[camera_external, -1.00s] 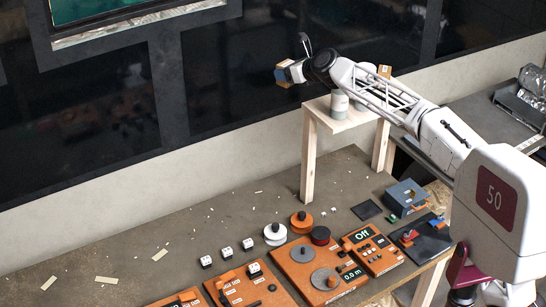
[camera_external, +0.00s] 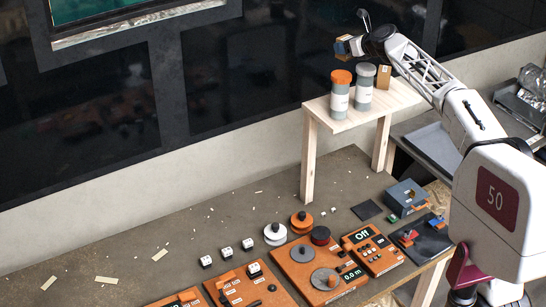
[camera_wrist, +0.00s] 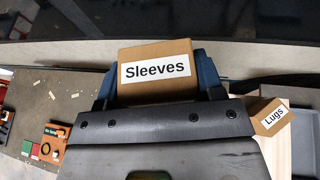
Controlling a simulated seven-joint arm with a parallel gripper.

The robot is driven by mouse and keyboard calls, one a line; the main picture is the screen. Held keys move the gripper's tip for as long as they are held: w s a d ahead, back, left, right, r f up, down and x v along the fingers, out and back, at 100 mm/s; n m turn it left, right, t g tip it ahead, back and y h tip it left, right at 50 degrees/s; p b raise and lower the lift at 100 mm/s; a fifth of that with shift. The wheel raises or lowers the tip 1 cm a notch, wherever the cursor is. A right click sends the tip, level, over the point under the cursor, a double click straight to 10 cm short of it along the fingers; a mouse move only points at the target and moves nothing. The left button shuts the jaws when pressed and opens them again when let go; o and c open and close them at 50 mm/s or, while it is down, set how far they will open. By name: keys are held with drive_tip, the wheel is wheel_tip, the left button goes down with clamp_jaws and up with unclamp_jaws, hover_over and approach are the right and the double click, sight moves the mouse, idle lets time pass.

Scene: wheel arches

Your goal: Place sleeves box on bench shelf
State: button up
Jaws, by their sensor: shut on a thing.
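The sleeves box (camera_wrist: 157,76) is a brown carton with a white "Sleeves" label, seen in the wrist view between my gripper's (camera_wrist: 155,85) two blue fingers. In the external view my gripper (camera_external: 350,46) is shut on the sleeves box (camera_external: 343,49), held in the air above the back of the bench shelf. The bench shelf (camera_external: 398,98) is a pale wooden top on legs. The held box appears above and behind the canisters. How far it is from the shelf top I cannot tell.
An orange-lidded canister (camera_external: 341,95) and a grey-lidded canister (camera_external: 364,88) stand on the shelf. The lugs box (camera_external: 384,77) stands near its back right; it also shows in the wrist view (camera_wrist: 270,117). A dark wall panel is close behind.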

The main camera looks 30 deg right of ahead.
drive_tip(key=s+d+f, duration=0.1)
drive_tip(key=s+d, duration=0.1)
drive_tip(key=d, duration=0.5)
drive_tip(key=s+d+f, duration=0.2)
drive_tip(key=s+d, duration=0.1)
drive_tip(key=d, duration=0.4)
drive_tip(key=s+a+f+n+y, duration=0.2)
drive_tip(key=s+f, duration=0.1)
drive_tip(key=f, duration=0.1)
drive_tip(key=shift+s+a+f+g+y, duration=0.15)
drive_tip(key=shift+s+a+g+y, duration=0.1)
drive_tip(key=shift+a+g+y, duration=0.1)
drive_tip(key=shift+f, duration=0.1)
hover_over(383, 100)
drive_tip(key=shift+f, duration=2.1)
drive_tip(key=shift+f, duration=0.1)
drive_tip(key=shift+f, duration=1.65)
drive_tip(key=shift+f, duration=0.15)
